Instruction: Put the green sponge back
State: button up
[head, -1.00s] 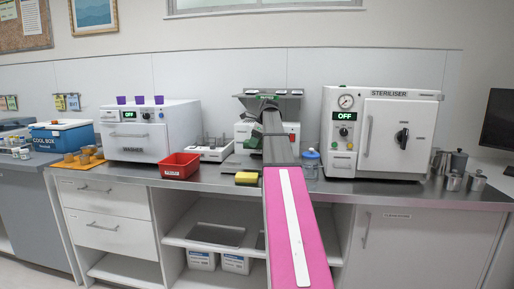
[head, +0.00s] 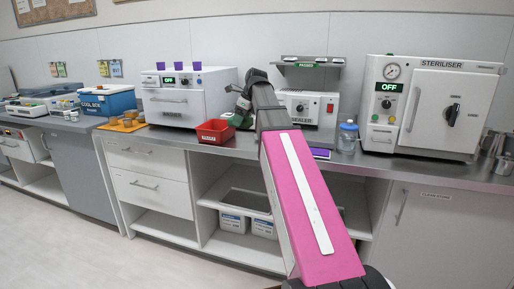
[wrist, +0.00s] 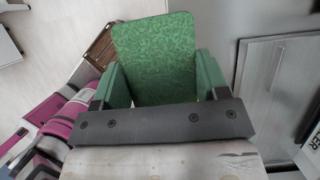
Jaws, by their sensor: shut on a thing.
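The green sponge (wrist: 155,50) shows in the wrist view as a flat, speckled green slab with rounded corners. My gripper (wrist: 160,92) is shut on it, with one green finger at each side. In the head view my gripper (head: 242,106) is at the end of my pink arm, above the counter near the red tray. The sponge cannot be told apart from the green fingers there.
The red tray (head: 215,132) stands on the counter (head: 365,160), left of my arm. The steriliser (head: 432,105) is at right. A purple flat thing (head: 320,154) lies right of my arm.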

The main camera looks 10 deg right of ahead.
jog(key=shift+s+a, duration=0.35)
jog(key=shift+a, duration=0.25)
jog(key=shift+s+a, duration=0.35)
jog(key=shift+a, duration=0.25)
send_over(255, 146)
jog(key=d, duration=0.1)
jog(key=f, duration=0.7)
jog(key=shift+s, duration=0.35)
jog(key=shift+f, duration=2.05)
jog(key=shift+f, duration=0.1)
jog(key=o, duration=0.9)
jog(key=v, duration=1.2)
